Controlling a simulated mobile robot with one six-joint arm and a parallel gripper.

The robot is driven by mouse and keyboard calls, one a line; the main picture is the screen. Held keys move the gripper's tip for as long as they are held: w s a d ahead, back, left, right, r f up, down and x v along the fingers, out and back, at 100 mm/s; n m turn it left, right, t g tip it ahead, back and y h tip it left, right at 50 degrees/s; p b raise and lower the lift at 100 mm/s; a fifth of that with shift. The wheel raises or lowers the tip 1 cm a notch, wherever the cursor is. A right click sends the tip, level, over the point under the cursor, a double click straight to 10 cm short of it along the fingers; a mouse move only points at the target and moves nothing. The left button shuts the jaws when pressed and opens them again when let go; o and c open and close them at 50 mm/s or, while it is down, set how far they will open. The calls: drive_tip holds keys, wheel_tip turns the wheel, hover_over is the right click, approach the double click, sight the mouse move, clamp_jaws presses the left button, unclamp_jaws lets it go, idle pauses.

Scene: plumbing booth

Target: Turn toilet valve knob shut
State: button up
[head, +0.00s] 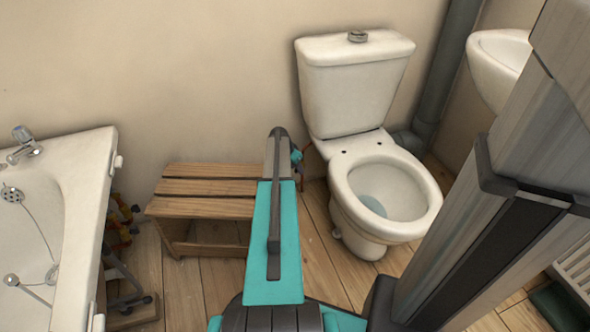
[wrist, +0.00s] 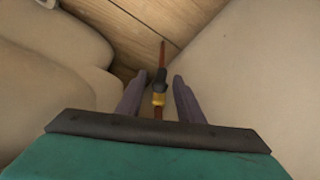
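The toilet (head: 365,125) stands against the back wall, its lid absent or raised and its bowl open. In the wrist view, a small valve with a brass-coloured body (wrist: 159,98) and a dark part (wrist: 159,78) sits on a thin copper pipe (wrist: 163,52). My gripper (wrist: 158,80) has its two dark fingers apart, one on each side of the valve. A narrow gap shows between the valve and each finger, so I see no clear contact. In the head view my arm hides the fingers and the valve beside the toilet.
A wooden step stool (head: 205,190) stands left of the toilet, close by my arm. A white bathtub (head: 75,215) is at the left. A grey drain pipe (head: 440,80) and a washbasin (head: 495,60) are at the right. A pale wall (wrist: 260,70) lies close to the fingers.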

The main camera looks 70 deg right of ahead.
clamp_jaws()
drive_tip(key=shift+s, duration=0.15)
drive_tip(key=shift+d+r, duration=0.1)
drive_tip(key=shift+d, duration=0.2)
idle(1.2)
drive_tip(key=shift+c, duration=0.2)
unclamp_jaws()
drive_tip(key=shift+o, duration=0.2)
drive_tip(key=shift+a, duration=0.1)
drive_tip(key=shift+a, duration=0.1)
drive_tip(key=p+v, duration=0.4)
drive_tip(key=v, duration=0.9)
drive_tip(key=shift+a+r, duration=0.2)
drive_tip(key=shift+r, duration=0.05)
